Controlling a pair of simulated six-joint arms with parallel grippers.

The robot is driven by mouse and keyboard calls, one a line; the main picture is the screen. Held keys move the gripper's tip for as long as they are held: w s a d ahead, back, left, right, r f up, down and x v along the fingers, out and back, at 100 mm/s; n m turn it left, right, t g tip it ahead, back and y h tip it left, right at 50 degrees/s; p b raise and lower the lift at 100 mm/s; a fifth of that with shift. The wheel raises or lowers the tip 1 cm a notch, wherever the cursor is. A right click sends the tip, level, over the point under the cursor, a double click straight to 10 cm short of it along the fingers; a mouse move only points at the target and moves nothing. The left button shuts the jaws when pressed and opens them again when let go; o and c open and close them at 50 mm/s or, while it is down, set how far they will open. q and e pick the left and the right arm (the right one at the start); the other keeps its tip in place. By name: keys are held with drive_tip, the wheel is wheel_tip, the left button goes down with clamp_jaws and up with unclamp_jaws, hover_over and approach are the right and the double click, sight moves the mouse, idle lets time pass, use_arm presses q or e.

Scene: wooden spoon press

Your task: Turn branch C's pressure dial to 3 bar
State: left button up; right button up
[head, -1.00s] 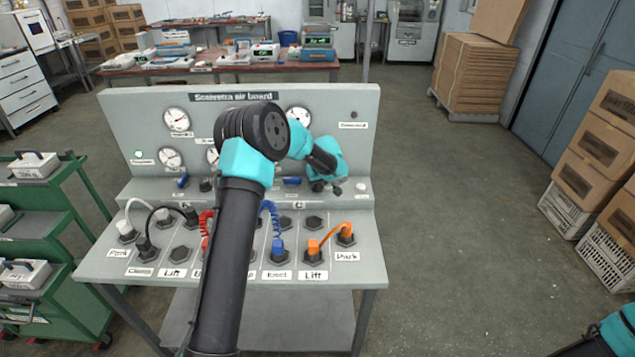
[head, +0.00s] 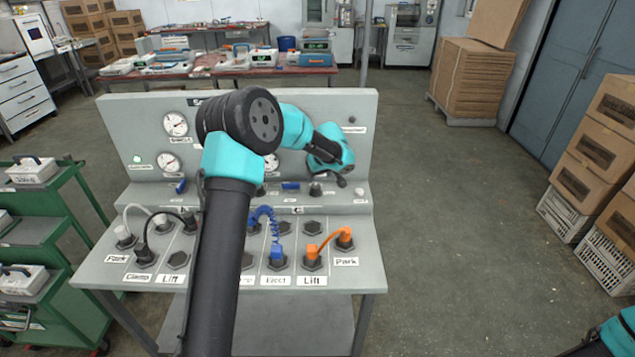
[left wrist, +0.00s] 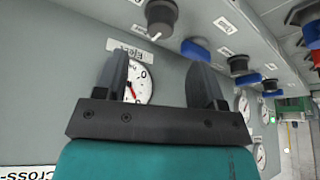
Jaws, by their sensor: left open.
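The grey air board (head: 350,100) stands ahead with gauges on its upright panel. A dark knob, seemingly branch C's pressure dial (head: 315,188), sits on the ledge above the "C" label (head: 298,210), right of a blue lever (head: 290,186). In the left wrist view a dark dial (left wrist: 160,15) with a white pointer mark shows near the top. An "Eject" gauge (left wrist: 143,85) with a red needle is partly behind a finger; I cannot read it surely. My left gripper (left wrist: 160,70) is open and empty, apart from the dial. My right gripper is out of view.
Hoses and sockets fill the sloped front, including a blue coiled hose (head: 265,215) and an orange hose (head: 330,235). My left arm hides the board's middle. A green cart (head: 50,240) stands left.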

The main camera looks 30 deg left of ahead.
use_arm(q)
drive_tip(key=v, duration=0.9)
drive_tip(key=shift+r, duration=0.15)
